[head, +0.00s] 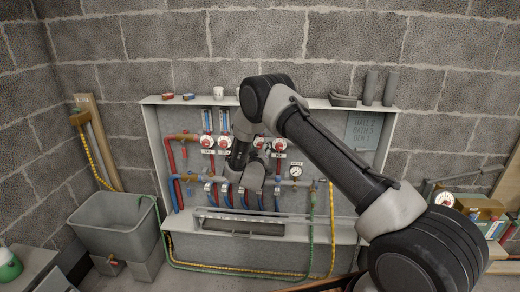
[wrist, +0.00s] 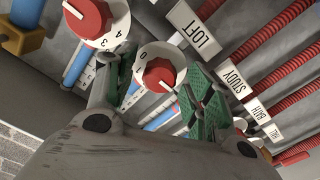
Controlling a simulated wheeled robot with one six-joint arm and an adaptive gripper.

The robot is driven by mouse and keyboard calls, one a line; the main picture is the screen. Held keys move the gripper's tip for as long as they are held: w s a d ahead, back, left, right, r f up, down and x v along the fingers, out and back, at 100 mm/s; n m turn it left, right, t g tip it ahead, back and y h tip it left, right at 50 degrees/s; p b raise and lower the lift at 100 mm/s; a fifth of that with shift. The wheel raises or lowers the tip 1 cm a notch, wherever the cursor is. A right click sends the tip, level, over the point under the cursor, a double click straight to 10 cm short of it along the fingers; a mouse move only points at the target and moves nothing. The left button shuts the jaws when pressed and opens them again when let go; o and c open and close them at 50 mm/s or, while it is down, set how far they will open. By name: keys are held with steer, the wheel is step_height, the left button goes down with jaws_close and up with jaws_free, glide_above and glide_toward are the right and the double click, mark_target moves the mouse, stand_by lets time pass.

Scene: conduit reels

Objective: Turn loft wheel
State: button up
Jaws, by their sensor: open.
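A red-topped wheel with a white numbered dial (wrist: 160,72) sits between the fingers of my gripper (wrist: 163,92) in the wrist view. The white LOFT plate (wrist: 194,30) lies just up and right of this wheel. My gripper is open, with one green-padded finger on each side of the wheel; I cannot tell whether the pads touch it. The wheel's 0 mark shows at its upper left. In the head view my arm hides this wheel and most of the gripper in front of the manifold panel (head: 160,150).
A second red wheel (wrist: 87,18) stands close by at the upper left. STUDY plate (wrist: 232,80) and red ribbed pipes (wrist: 270,37) lie to the right. In the head view, a pressure gauge (head: 296,170) is right of the wheels and a grey tub (head: 115,222) stands left.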

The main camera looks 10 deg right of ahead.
steer(key=v, duration=1.2)
steer(key=shift+w, duration=0.1)
